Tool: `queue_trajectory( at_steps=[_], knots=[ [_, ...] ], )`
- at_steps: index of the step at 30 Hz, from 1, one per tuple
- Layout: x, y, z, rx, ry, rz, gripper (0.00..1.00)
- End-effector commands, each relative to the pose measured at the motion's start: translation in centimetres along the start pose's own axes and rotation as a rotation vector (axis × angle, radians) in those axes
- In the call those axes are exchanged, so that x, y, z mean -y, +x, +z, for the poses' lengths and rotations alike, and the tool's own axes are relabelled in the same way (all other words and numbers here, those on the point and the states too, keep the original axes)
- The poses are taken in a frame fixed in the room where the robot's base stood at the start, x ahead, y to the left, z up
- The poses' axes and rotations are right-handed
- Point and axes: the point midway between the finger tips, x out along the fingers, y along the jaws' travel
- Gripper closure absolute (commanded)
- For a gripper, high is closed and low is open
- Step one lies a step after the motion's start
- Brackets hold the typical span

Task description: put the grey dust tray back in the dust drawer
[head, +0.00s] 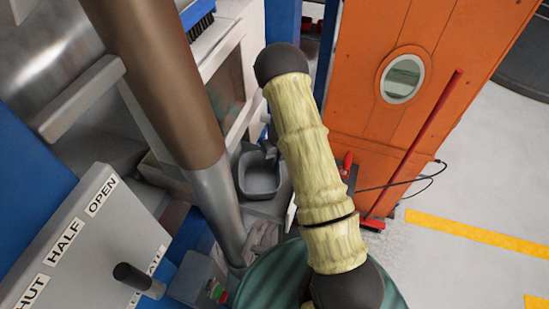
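The grey dust tray (260,178) is a small open box with rounded corners, seen from above near the middle of the head view. It looks empty. My arm hides part of its right side. A small dark shape at the tray's far rim, beside my arm, looks like my gripper (268,149). It is at or very close to the rim, but whether its fingers are shut on it is too small to tell. A grey surface just below the tray may be part of the dust drawer (266,207); I cannot tell whether the tray rests on it.
A thick brown and grey pipe (165,80) stands left of the tray. A lever panel marked SHUT, HALF, OPEN (85,240) is at lower left. An orange door (435,45), a red-handled tool (415,140) and a cable are right. A blue brush (195,20) lies above.

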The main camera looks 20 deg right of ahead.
Motion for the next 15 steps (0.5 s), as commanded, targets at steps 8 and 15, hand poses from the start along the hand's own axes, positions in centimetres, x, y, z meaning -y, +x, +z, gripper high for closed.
queue_trajectory(
  at_steps=[8,15],
  knots=[
    [0.04,0.36,0.02,0.0,-0.001,0.0,1.0],
    [0.06,0.33,0.02,0.001,-0.001,0.0,0.76]
  ],
)
